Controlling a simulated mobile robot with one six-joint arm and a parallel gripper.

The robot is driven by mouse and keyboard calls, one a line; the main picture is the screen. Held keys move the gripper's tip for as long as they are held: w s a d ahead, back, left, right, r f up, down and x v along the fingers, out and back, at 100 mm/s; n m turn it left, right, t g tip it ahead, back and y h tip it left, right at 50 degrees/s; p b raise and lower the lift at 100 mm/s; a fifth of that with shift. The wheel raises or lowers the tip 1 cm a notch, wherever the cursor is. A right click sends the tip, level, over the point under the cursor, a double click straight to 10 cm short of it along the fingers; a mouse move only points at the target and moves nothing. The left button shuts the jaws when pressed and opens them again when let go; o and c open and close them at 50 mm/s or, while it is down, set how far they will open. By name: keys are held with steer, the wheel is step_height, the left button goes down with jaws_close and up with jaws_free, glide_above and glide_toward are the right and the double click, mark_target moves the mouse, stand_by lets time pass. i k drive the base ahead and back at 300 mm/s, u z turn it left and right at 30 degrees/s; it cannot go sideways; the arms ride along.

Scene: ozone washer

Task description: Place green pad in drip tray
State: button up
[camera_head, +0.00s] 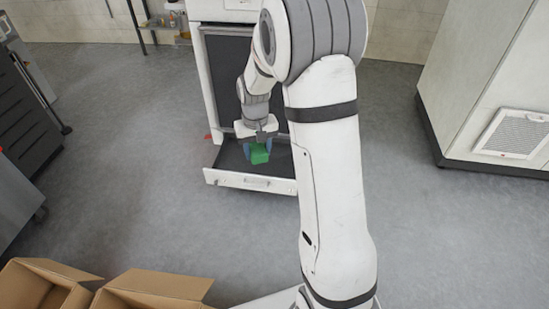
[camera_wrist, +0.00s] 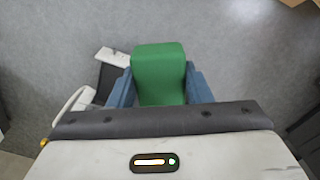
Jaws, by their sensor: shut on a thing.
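A green pad (camera_head: 259,153) is held between the two blue fingers of my gripper (camera_head: 257,148). In the wrist view the pad (camera_wrist: 159,72) fills the gap between the fingers (camera_wrist: 160,88), with one finger against each side. The drip tray (camera_head: 232,181) is a pulled-out white drawer with a dark inside, low at the front of a white machine. In the head view the pad appears over the tray's dark inside; its height above the floor of the tray is hard to tell. My arm hides the tray's right end. Part of the tray also shows in the wrist view (camera_wrist: 113,56).
The white machine (camera_head: 201,75) stands behind the tray. Open cardboard boxes (camera_head: 150,287) are at the lower left. A dark drawer cabinet (camera_head: 25,115) stands at the left, and a large white unit with a vent (camera_head: 512,133) at the right. Grey floor around the tray is clear.

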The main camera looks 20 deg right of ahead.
mark_target(263, 166)
steer(key=z, duration=0.55)
steer(key=i, duration=1.25)
steer(key=u, duration=0.35)
